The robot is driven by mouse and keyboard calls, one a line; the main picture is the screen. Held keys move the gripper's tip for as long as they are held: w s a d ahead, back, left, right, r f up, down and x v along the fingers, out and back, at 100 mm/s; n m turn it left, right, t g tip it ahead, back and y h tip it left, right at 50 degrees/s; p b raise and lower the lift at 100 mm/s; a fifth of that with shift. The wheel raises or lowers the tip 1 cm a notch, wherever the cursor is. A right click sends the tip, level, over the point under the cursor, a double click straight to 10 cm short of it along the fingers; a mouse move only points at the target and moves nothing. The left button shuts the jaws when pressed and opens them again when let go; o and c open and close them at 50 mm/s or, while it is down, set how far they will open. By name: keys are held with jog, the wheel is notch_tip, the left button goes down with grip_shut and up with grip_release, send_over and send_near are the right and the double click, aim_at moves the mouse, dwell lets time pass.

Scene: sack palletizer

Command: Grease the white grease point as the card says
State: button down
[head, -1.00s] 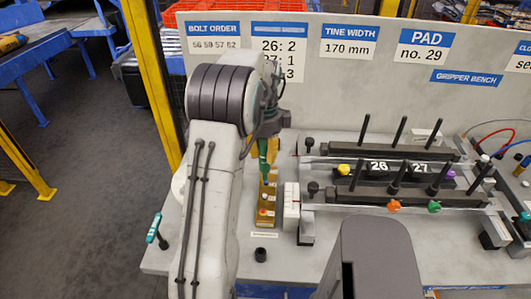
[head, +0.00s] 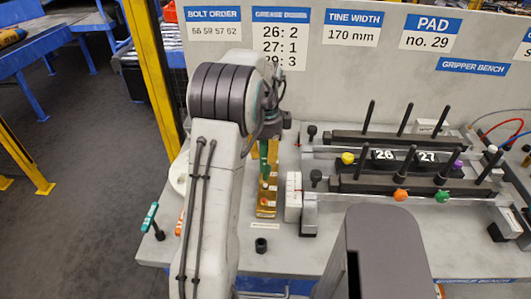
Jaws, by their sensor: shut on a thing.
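The white grease point (head: 491,149) appears as a small white knob at the right end of the clamp-like fixture on the bench. The card (head: 281,40), headed as a grease card, reads 26: 2, 27: 1, 29: 3. My gripper (head: 265,143) is at the left of the bench, pointing down and partly hidden by my arm. It is shut on a slim green tool (head: 264,160), upright over the far part of a yellow rack (head: 266,208). I cannot tell whether the tool's tip is clear of the rack.
Yellow (head: 348,158), orange (head: 401,195), green (head: 442,197) and purple (head: 459,165) knobs sit on the fixture, among upright black rods. Plates marked 26 and 27 show there. A white block (head: 293,197) stands beside the rack. The bench front is mostly clear.

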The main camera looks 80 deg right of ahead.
aim_at(264, 142)
jog(key=shift+f+b, duration=1)
jog(key=shift+f, duration=0.4)
dwell(1.0)
jog(key=shift+r+p, duration=0.65)
jog(key=shift+r, duration=0.05)
dwell(0.7)
jog(key=shift+r+p, duration=2)
jog(key=shift+r, duration=0.4)
jog(key=shift+w, duration=0.15)
